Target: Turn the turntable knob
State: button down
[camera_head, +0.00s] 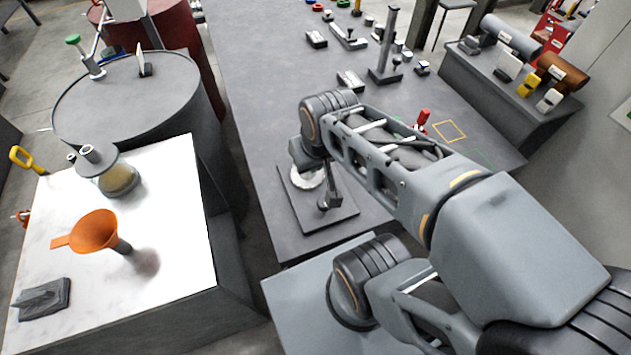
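A pale round disc (311,179), which looks like the turntable, sits on a dark square base plate (338,216) at the near end of the long grey table. My wrist hangs over it and covers part of it. The end of my gripper (328,201) appears low over the plate, just right of and below the disc in the picture. It is small and dark, so I cannot tell its finger opening or whether it touches anything. I cannot make out a knob clearly; it may be hidden behind my wrist and gripper.
The long grey table (258,100) carries a black stand (384,72), a small red object (422,119) and several small parts. At left, a white-topped bench (175,265) holds an orange funnel (94,231) and a flask (119,180). A grey barrel (135,105) stands behind it.

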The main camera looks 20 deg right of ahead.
aim_at(321, 204)
jog(key=z, duration=1.05)
jog(key=k, duration=1.2)
jog(key=u, duration=0.65)
jog(key=i, duration=0.4)
jog(key=u, duration=0.05)
